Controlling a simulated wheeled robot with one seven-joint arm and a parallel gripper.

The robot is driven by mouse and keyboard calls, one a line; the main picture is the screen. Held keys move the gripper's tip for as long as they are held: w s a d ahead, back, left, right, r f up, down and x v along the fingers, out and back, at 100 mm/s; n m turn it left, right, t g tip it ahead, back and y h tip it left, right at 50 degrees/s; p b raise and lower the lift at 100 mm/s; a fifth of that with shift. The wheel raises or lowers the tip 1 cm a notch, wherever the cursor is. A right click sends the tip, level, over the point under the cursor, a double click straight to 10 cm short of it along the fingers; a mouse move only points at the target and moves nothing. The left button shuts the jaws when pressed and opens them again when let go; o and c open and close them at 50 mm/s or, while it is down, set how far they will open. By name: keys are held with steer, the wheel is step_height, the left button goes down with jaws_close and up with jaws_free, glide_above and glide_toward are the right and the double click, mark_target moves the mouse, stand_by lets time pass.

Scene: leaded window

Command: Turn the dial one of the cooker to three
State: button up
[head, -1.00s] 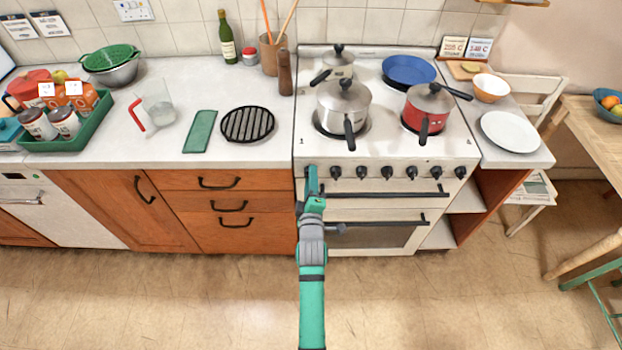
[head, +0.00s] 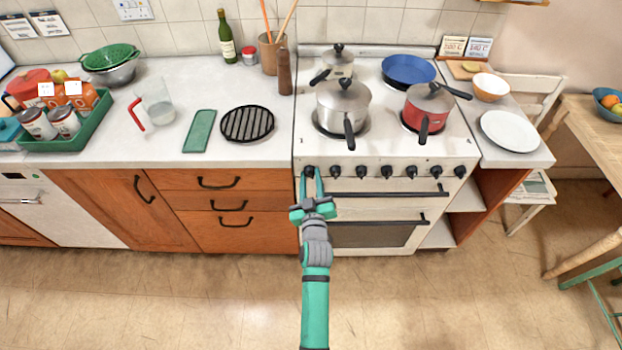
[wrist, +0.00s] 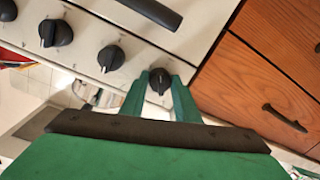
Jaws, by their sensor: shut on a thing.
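The white cooker (head: 400,154) has a row of black dials on its front panel. The leftmost dial (head: 309,171) sits at the panel's left end. My gripper (head: 312,177) is at this dial, with its two green fingers on either side of it. In the wrist view the same dial (wrist: 160,78) lies between the fingertips of my gripper (wrist: 160,90), which is shut on it. A small light mark shows on the dial's lower part in that view, but the number it points to cannot be read.
The neighbouring dial (wrist: 111,57) is close beside the held one. The oven door handle (head: 385,194) runs just below the dials. A steel pot (head: 343,108) and a red pan (head: 427,112) stand on the hob above. Wooden drawers (head: 228,202) lie to the left.

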steer(key=m, duration=0.5)
steer(key=shift+a+r+m, duration=0.1)
steer(key=shift+m, duration=0.3)
stand_by(0.4)
steer(key=o, duration=1)
steer(key=shift+o, duration=0.2)
steer(key=s, duration=1)
steer(key=shift+s+d, duration=0.35)
steer(key=shift+d, duration=0.05)
steer(key=shift+s, duration=0.1)
